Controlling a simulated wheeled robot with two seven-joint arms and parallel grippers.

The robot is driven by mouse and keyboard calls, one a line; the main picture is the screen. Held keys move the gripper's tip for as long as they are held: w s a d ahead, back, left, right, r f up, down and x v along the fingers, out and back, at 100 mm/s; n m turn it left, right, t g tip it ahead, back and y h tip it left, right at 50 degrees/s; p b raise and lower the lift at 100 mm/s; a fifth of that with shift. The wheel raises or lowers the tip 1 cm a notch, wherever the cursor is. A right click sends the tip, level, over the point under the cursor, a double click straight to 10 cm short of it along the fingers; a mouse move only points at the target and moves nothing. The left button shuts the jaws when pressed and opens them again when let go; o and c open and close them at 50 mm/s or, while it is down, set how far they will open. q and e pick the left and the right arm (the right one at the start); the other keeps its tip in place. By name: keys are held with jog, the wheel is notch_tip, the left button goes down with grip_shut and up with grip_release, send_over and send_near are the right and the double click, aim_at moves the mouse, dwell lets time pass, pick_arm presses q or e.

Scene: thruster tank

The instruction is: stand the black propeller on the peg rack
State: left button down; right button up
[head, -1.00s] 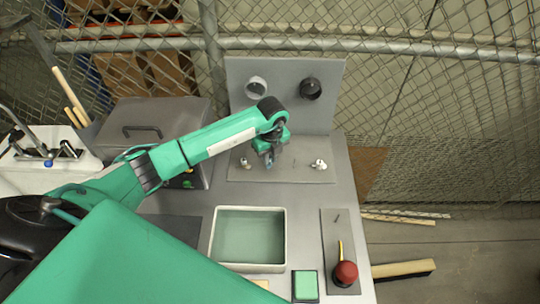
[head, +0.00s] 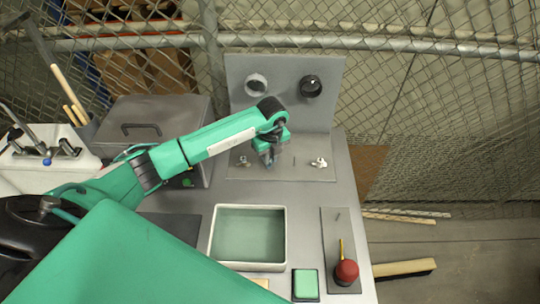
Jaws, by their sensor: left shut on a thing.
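My left gripper (head: 268,162) points down over the grey peg board (head: 238,176) at the foot of the upright panel. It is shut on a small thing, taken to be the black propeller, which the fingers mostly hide. A thin bare peg (head: 294,160) stands just right of the gripper. A white propeller-like piece (head: 319,163) is on the board's right part. My right gripper is not in view.
A water tank (head: 284,240) stands in front.

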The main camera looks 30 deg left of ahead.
pick_arm(q)
jog(key=shift+f, duration=0.35)
jog(key=c, duration=1.3)
grip_release()
jog(key=shift+o, duration=0.2)
jog(key=shift+r, duration=0.1)
jog(key=shift+r+p, duration=2.4)
jog(key=shift+r, duration=1.6)
jog(key=shift+s+f, duration=0.1)
jog(key=shift+f, duration=0.05)
